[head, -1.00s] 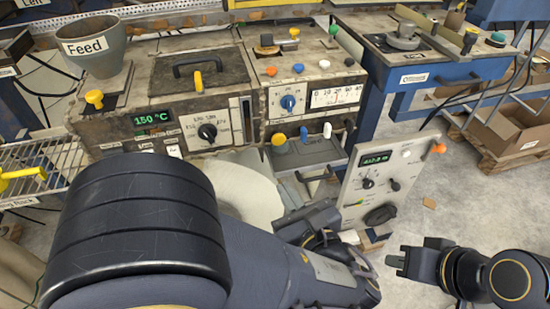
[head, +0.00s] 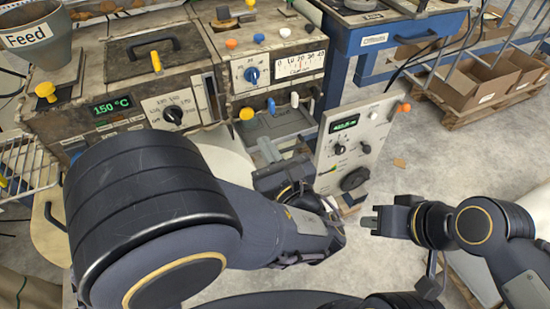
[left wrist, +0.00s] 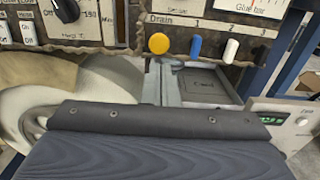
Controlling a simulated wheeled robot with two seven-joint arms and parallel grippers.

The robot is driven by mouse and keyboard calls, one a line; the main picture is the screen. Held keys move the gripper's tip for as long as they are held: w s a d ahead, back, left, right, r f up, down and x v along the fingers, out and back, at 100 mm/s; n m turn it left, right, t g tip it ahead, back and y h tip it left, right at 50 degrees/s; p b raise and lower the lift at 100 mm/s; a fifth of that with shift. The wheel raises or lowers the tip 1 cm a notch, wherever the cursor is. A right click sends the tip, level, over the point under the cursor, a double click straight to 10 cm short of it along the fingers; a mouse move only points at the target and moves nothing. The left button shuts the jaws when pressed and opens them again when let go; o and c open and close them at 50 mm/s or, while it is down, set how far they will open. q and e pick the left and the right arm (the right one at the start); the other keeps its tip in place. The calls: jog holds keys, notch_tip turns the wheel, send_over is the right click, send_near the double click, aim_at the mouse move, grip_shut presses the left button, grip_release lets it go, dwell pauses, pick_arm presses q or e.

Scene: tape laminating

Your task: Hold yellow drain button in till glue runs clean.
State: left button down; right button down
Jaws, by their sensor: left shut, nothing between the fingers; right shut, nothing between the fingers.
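The yellow drain button (head: 246,113) is a round knob on the low front of the machine, left of a blue one and a white one. It also shows in the left wrist view (left wrist: 158,43), under the "Drain" label. My left gripper (head: 265,146) is shut and empty, its fingers pointing toward the machine. In the left wrist view its fingertips (left wrist: 166,66) appear just below the yellow button; a gap seems to show, but contact is hard to judge. My right gripper (head: 370,221) is shut and empty, over the floor at the right. I cannot make out any glue.
The blue (left wrist: 196,46) and white (left wrist: 230,50) knobs sit close to the right of the yellow one. A grey tray (left wrist: 208,84) lies below them. A pale roll (left wrist: 85,95) is at the left. A control panel (head: 352,145) with dials stands right of my left gripper.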

aim_at(248, 114)
pick_arm(q)
jog(key=x, duration=0.7)
jog(key=shift+w+a, duration=0.1)
jog(key=shift+w, duration=0.2)
jog(key=shift+w, duration=0.1)
jog(key=shift+x, duration=0.8)
jog(key=shift+r, duration=0.1)
jog(key=shift+a+r, duration=0.1)
jog(key=shift+r, duration=0.1)
dwell(1.3)
dwell(2.6)
